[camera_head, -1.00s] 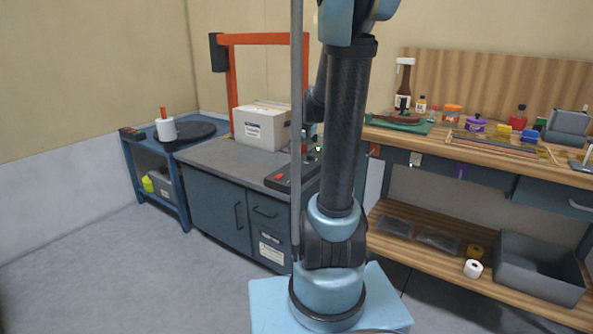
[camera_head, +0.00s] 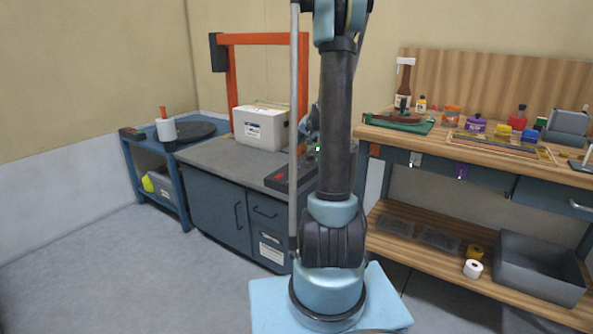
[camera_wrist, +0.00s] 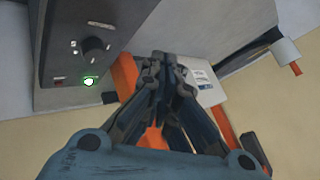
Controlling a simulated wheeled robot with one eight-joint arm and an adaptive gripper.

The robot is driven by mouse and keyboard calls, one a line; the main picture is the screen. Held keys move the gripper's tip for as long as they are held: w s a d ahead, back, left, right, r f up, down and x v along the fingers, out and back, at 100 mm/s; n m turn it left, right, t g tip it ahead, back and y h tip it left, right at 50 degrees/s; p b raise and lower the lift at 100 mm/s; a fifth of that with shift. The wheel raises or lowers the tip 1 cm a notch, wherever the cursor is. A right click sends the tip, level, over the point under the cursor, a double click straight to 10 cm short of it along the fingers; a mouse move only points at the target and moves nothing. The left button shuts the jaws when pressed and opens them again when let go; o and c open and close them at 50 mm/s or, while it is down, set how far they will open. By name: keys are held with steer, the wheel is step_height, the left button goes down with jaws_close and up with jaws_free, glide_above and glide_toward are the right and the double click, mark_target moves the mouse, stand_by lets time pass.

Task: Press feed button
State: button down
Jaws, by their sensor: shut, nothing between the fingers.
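A grey machine panel (camera_wrist: 70,40) fills the upper left of the wrist view. It carries a black knob (camera_wrist: 93,47), small white marks and a small green-lit button (camera_wrist: 89,82). I cannot read any label that names the feed button. My gripper (camera_wrist: 165,58) is shut and empty, to the right of the green button and apart from it in the picture. In the head view a small green light (camera_head: 318,149) shows beside my arm, which hides most of the machine there.
A white carton (camera_head: 262,127) stands on the grey cabinet top (camera_head: 215,158) by an orange frame (camera_head: 231,85). A dark box with red on top (camera_head: 280,177) sits at the cabinet's front edge. A wooden workbench (camera_head: 480,155) with bottles and jars stands right.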

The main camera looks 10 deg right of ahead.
mark_target(299, 166)
steer(key=shift+w, duration=0.1)
stand_by(0.3)
steer(key=shift+f, duration=4.4)
steer(key=shift+f, duration=0.8)
steer(key=shift+r, duration=3.35)
